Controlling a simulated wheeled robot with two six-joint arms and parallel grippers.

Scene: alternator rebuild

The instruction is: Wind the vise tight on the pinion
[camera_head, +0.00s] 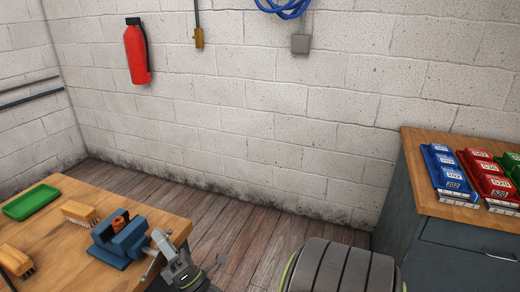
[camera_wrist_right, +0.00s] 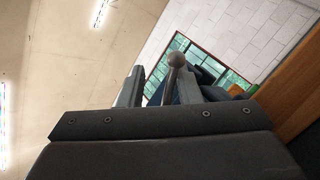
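The blue vise (camera_head: 131,241) stands near the right edge of the wooden bench. The copper-coloured pinion (camera_head: 120,222) sits at its jaws; how firmly it is held cannot be told. My right gripper (camera_head: 152,257) is just right of the vise, at its handle side. In the right wrist view, a grey ball-ended handle bar (camera_wrist_right: 176,62) rises between the two fingers of my right gripper (camera_wrist_right: 158,88). The fingers are apart, with a gap left of the bar; the bar lies close to the right finger. My left gripper is out of view.
On the bench (camera_head: 58,240) are a green tray (camera_head: 31,202) and two wooden brushes (camera_head: 79,212) (camera_head: 15,260). A grey cabinet (camera_head: 450,245) at the right carries blue (camera_head: 448,172), red (camera_head: 489,178) and green bins.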

